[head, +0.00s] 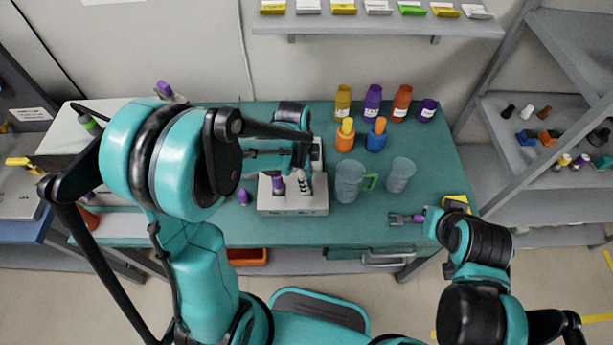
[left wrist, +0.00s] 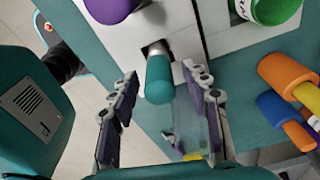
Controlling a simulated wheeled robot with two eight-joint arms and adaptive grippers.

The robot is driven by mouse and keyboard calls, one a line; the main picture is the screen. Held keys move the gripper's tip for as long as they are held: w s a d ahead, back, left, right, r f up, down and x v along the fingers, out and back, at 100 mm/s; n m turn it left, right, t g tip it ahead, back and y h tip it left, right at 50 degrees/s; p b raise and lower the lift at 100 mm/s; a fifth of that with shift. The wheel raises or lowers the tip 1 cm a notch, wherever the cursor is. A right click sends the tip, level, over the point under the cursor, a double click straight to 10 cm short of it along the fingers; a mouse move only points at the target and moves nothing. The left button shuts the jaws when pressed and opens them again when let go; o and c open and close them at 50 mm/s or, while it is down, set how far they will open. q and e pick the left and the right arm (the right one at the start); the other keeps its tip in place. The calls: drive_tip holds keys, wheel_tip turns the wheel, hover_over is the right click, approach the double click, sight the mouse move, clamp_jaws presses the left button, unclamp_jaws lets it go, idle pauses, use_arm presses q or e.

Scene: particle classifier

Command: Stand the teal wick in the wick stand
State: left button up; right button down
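The teal wick (left wrist: 160,80) shows in the left wrist view with its metal stem at a square hole in the pale wick stand (left wrist: 190,42). How deep the stem sits is unclear. My left gripper (left wrist: 160,108) is open, its fingers on either side of the wick and apart from it. In the head view the stand (head: 292,210) is a pale box on the bench, with a purple wick (head: 278,185) upright in it. My left gripper (head: 304,183) is at its right part; the teal wick cannot be made out there. My right gripper (head: 404,218) appears open and empty near the bench's front edge.
A jug with a green handle (head: 349,181) and a clear beaker (head: 401,174) stand right of the stand. Orange (head: 345,138) and blue (head: 376,138) containers and several bottles are behind them. A small purple object (head: 244,197) lies left of the stand.

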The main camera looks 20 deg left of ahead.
use_arm(q)
drive_tip(key=shift+r, duration=0.25)
drive_tip(key=r+p, duration=0.1)
drive_tip(key=r, duration=0.2)
drive_tip(key=a+r+p, duration=0.1)
drive_tip(key=r, duration=0.3)
drive_tip(key=r+p, duration=0.1)
drive_tip(key=r, duration=0.2)
drive_tip(key=shift+a+r+p, duration=0.15)
drive_tip(key=shift+r+p, duration=0.2)
drive_tip(key=shift+r, duration=0.05)
drive_tip(key=s+a+r+n+t, duration=0.1)
drive_tip(key=s+r+n+t, duration=0.2)
drive_tip(key=s+n, duration=0.2)
drive_tip(key=s+a+r+n+t+y, duration=0.1)
drive_tip(key=s+r+n+t, duration=0.3)
drive_tip(key=n, duration=0.8)
drive_tip(key=shift+s+a, duration=0.65)
drive_tip(key=shift+a, duration=0.05)
